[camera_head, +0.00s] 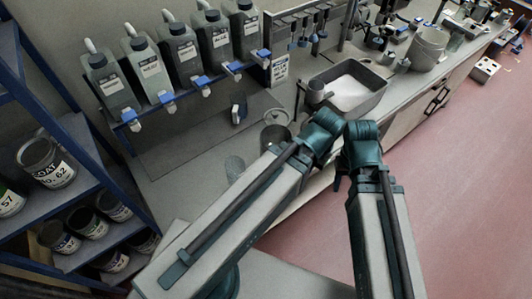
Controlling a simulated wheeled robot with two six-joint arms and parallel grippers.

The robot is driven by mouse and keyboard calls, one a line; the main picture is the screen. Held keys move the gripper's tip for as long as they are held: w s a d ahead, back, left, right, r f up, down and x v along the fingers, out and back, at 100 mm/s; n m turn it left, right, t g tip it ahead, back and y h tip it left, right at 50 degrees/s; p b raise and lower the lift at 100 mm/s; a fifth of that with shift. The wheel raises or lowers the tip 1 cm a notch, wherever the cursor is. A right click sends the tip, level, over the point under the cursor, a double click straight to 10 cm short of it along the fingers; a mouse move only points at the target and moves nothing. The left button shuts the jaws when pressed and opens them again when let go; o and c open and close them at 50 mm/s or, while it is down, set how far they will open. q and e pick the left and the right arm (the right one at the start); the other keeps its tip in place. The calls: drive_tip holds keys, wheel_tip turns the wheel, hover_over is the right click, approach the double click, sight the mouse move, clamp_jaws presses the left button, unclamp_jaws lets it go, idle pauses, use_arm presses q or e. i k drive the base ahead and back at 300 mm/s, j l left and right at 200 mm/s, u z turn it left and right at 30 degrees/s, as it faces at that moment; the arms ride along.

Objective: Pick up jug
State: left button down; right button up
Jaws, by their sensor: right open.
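A small grey jug (317,93) stands on the counter at the left end of the sink. A metal pot (275,138) and a clear beaker (235,168) stand nearer on the same counter. My two arms reach up from the bottom, their bent joints close together just in front of the jug. A dark part of my right gripper (338,183) shows beside the right arm, open, apart from the jug and below it in the picture. My left gripper is hidden behind its arm.
Several large containers with taps (145,73) stand on a blue rack along the wall. A blue shelf (80,145) with paint cans is at left. The sink (350,88) and a bucket (429,47) lie beyond the arms.

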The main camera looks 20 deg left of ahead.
sight(238, 98)
drive_tip(key=k+u, duration=0.2)
drive_tip(key=k, duration=0.2)
drive_tip(key=k+j+u, duration=0.25)
drive_tip(key=k, duration=0.2)
